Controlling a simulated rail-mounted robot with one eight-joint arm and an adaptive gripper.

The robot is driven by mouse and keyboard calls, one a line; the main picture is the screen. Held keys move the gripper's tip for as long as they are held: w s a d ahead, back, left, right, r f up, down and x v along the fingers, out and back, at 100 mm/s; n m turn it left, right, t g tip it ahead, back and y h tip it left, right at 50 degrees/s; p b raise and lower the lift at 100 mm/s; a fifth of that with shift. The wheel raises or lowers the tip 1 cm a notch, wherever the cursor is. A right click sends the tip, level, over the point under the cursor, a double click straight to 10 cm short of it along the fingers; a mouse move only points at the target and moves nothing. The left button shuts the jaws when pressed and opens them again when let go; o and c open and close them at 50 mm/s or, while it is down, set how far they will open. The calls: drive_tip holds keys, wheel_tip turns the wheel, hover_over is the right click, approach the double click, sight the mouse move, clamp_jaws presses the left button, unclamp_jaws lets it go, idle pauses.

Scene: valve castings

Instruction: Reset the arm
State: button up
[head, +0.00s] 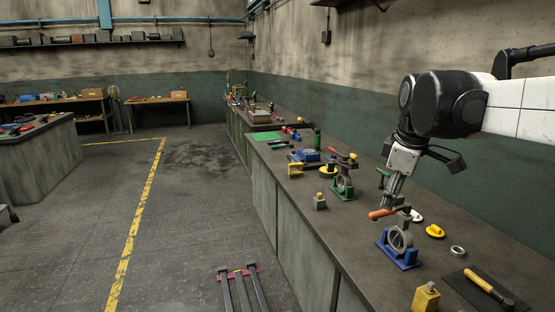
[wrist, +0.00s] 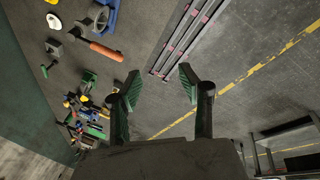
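My gripper (head: 391,190) hangs above the right-hand workbench in the head view, over the orange-handled valve. In the wrist view my gripper (wrist: 160,83) has its two green-padded fingers spread wide, with nothing between them. The valve (head: 400,239) with an orange handle stands in a blue holder on the bench. In the wrist view this valve (wrist: 98,18) is at the upper left, apart from the fingers. In the head view the fingertips overlap the area just above its handle, so the exact gap is hard to tell.
The bench (head: 345,232) also holds a green-stand valve (head: 343,183), a yellow block (head: 426,297), a yellow cap (head: 435,231), a metal ring (head: 457,251) and a hammer (head: 488,287) on a dark mat. A red-and-grey rack (head: 239,275) stands on the floor.

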drive_tip(key=s+a+f+m+t, duration=0.2)
drive_tip(key=s+f+m, duration=0.3)
drive_tip(key=s, duration=0.6)
drive_tip(key=s+a+f+m+t, duration=0.1)
drive_tip(key=s+a+f+m, duration=0.3)
drive_tip(key=s+f, duration=0.4)
drive_tip(key=s+m, duration=0.1)
drive_tip(key=s, duration=0.2)
drive_tip(key=shift+f+m+t, duration=0.2)
drive_tip(key=shift+m+t, duration=0.2)
drive_tip(key=shift+s, duration=0.1)
